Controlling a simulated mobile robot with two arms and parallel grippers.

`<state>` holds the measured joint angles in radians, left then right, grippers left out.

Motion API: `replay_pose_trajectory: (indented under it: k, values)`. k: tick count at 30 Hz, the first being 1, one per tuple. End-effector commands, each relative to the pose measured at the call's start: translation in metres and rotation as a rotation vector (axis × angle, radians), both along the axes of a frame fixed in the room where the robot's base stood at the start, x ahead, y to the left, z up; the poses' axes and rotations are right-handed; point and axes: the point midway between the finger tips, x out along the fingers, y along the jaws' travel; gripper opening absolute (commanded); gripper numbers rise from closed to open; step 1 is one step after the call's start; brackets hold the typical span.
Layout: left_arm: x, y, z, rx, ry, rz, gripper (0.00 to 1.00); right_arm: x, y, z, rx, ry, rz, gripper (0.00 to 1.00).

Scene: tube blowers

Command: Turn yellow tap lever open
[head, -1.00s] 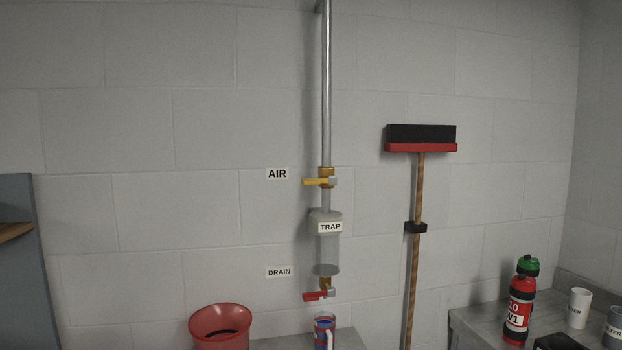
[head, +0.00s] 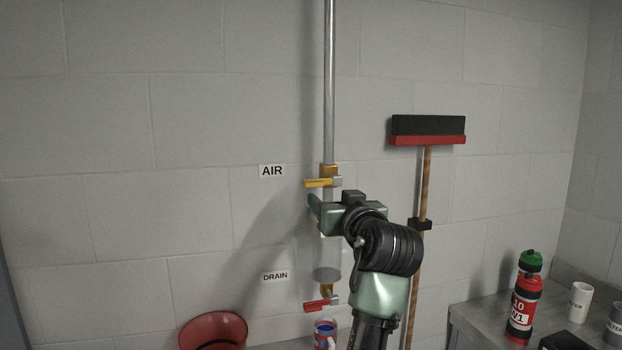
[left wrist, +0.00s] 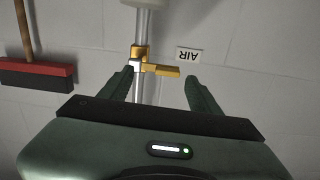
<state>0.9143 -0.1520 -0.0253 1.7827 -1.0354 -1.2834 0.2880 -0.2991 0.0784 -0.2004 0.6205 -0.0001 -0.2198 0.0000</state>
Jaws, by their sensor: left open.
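The yellow tap lever (head: 318,183) sits on a brass valve on the vertical pipe, beside the AIR label (head: 272,171). It points left, level and crosswise to the pipe. In the left wrist view, which is upside down, the yellow lever (left wrist: 163,70) shows between and beyond the fingertips. My left gripper (head: 318,203) is just below the lever in the head view, in front of the trap. It is open and empty; in the left wrist view its two fingers (left wrist: 159,78) are spread wide, with no visible contact with the lever. My right gripper is not in view.
A red drain lever (head: 319,304) is lower on the same pipe, near the DRAIN label. A red bucket (head: 212,330), a mug (head: 325,333) and a red bottle (head: 523,305) stand low down.

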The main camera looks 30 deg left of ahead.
Motion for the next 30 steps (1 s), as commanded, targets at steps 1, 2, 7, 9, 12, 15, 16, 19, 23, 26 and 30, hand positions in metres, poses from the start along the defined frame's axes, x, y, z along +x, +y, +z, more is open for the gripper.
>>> replay_pose_trajectory:
  k: [1,2,7,9,12,15,16,19,23,26,30]
  values:
    - [-0.008,0.003,0.012,-0.014,-0.025,0.015,0.63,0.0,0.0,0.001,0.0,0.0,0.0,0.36]
    - [-0.011,0.004,0.016,-0.018,-0.033,0.022,0.63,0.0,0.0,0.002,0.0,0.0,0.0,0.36]
    - [-0.006,0.018,0.022,-0.024,-0.04,0.034,0.63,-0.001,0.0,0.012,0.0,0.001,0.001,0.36]
    - [0.002,0.027,0.023,-0.022,-0.038,0.034,0.63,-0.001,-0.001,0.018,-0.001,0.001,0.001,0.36]
    - [0.013,0.04,0.023,-0.02,-0.038,0.033,0.63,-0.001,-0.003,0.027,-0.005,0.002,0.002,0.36]
    - [0.023,0.051,0.022,-0.021,-0.039,0.032,0.63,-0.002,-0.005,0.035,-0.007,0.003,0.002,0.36]
    - [0.026,0.054,0.022,-0.02,-0.038,0.032,0.63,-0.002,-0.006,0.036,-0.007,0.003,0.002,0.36]
    - [0.032,0.06,0.021,-0.02,-0.039,0.031,0.63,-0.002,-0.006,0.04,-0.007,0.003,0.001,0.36]
    - [0.036,0.065,0.019,-0.022,-0.039,0.029,0.63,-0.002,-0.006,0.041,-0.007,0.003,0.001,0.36]
    - [0.037,0.065,0.018,-0.022,-0.04,0.028,0.63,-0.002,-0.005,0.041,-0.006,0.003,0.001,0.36]
    - [0.036,0.065,0.018,-0.022,-0.04,0.028,0.6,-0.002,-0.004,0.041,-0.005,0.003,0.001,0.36]
